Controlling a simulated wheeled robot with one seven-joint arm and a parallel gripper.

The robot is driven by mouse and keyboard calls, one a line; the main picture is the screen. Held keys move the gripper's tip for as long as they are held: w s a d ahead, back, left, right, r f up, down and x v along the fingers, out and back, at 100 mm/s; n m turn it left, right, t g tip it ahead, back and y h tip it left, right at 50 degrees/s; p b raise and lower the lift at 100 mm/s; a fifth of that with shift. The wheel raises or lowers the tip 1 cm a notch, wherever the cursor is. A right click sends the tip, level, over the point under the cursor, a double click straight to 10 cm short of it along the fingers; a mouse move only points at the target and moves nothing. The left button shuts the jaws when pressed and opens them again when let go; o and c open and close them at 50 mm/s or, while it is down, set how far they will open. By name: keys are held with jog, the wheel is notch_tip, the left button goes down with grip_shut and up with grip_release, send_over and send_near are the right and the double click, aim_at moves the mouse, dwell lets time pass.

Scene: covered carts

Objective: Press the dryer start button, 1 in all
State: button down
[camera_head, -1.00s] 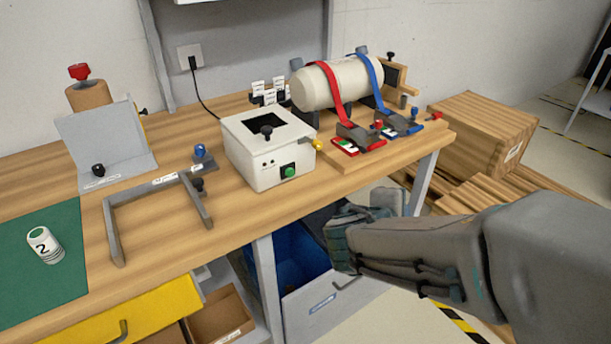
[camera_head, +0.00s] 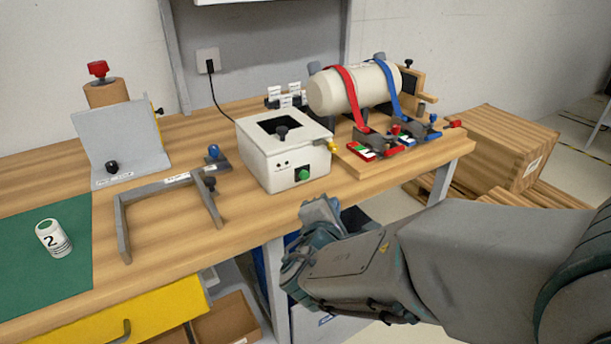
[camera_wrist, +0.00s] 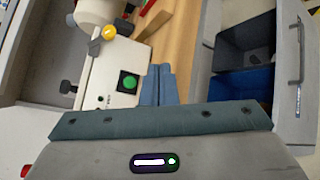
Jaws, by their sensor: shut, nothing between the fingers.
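The dryer is a white box (camera_head: 256,161) on the wooden bench, with a dark opening and a black knob on top. Its green start button (camera_head: 303,174) sits on a dark plate on the front face. The button also shows in the wrist view (camera_wrist: 128,82), just left of my fingers. My gripper (camera_head: 318,208) is in front of the bench edge, below and slightly right of the button, apart from the box. Its fingers (camera_wrist: 158,86) are shut with nothing between them. Most of the fingers' far side is hidden in the head view.
A grey bracket frame (camera_head: 165,187) stands left of the box. A strapped white cylinder (camera_head: 333,95) lies behind right, and a yellow knob (camera_head: 333,147) sticks out beside the box. A numbered white canister (camera_head: 54,238) is on the green mat. A blue bin (camera_wrist: 245,88) is below the bench.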

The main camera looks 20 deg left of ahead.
aim_at(304, 175)
jog(key=w+a, duration=0.2)
jog(key=w+a+p, duration=0.1)
jog(key=w+a, duration=0.1)
jog(key=a, duration=0.1)
jog(key=shift+w+f, duration=0.1)
jog(key=shift+w, duration=0.1)
jog(key=shift+w+a, duration=0.35)
jog(key=shift+a, duration=0.15)
jog(key=shift+w+a, duration=0.1)
dwell(1.5)
jog(key=shift+w+a+b, duration=0.2)
jog(key=shift+b, duration=0.2)
jog(key=shift+w+a, duration=0.3)
jog(key=shift+a, duration=0.05)
dwell(0.7)
jog(key=shift+s+b, duration=0.1)
jog(key=shift+b, duration=0.25)
jog(key=shift+s+d+b, duration=0.25)
jog(key=shift+d+b, duration=0.1)
jog(key=shift+d, duration=0.05)
jog(key=shift+s+d, duration=0.25)
jog(key=shift+d, duration=0.1)
